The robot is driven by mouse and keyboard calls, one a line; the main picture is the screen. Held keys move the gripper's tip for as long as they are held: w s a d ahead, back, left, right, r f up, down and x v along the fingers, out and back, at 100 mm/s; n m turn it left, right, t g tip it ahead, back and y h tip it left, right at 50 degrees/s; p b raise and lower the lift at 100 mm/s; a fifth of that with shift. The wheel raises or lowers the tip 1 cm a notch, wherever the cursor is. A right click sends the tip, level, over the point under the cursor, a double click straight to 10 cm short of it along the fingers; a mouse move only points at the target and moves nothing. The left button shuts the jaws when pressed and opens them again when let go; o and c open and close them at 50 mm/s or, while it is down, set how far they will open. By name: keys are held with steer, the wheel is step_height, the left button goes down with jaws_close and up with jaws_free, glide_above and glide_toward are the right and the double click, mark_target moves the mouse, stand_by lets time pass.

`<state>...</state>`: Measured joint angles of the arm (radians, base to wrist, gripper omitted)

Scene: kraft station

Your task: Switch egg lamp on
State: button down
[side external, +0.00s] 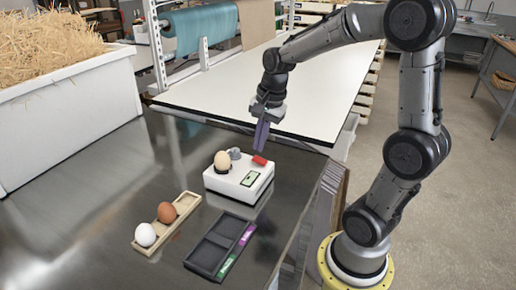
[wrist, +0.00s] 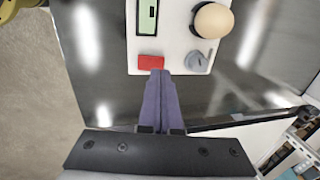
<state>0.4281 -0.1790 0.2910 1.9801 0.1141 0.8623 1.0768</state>
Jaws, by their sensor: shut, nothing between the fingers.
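The egg lamp is a white box (side external: 226,184) on the dark table, with a beige egg (side external: 222,161) on its top. A red switch (side external: 259,160) sits at its back right edge, a grey knob (side external: 235,153) beside the egg, and a green display (side external: 249,178) on its top. In the wrist view the red switch (wrist: 151,62) lies just ahead of my fingertips, with the grey knob (wrist: 197,62) to its right. My gripper (side external: 260,146) is shut and empty, pointing down close to the red switch. I cannot tell whether the fingertips touch it.
A wooden holder (side external: 184,205) with a white egg (side external: 145,235) and a brown egg (side external: 166,212) stands left of the lamp. A dark two-compartment tray (side external: 190,266) with green and purple labels lies in front. A straw-filled white bin (side external: 75,110) stands at the back left.

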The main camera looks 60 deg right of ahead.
mark_target(261, 160)
steer(key=shift+x, duration=1.25)
steer(key=shift+w+f+g, duration=0.2)
steer(key=shift+f+g, duration=0.05)
steer(key=shift+g, duration=0.15)
steer(key=shift+s, duration=0.95)
steer(key=shift+r, duration=0.1)
step_height(261, 160, up, 14)
steer(key=s, duration=0.2)
steer(key=shift+s, duration=0.35)
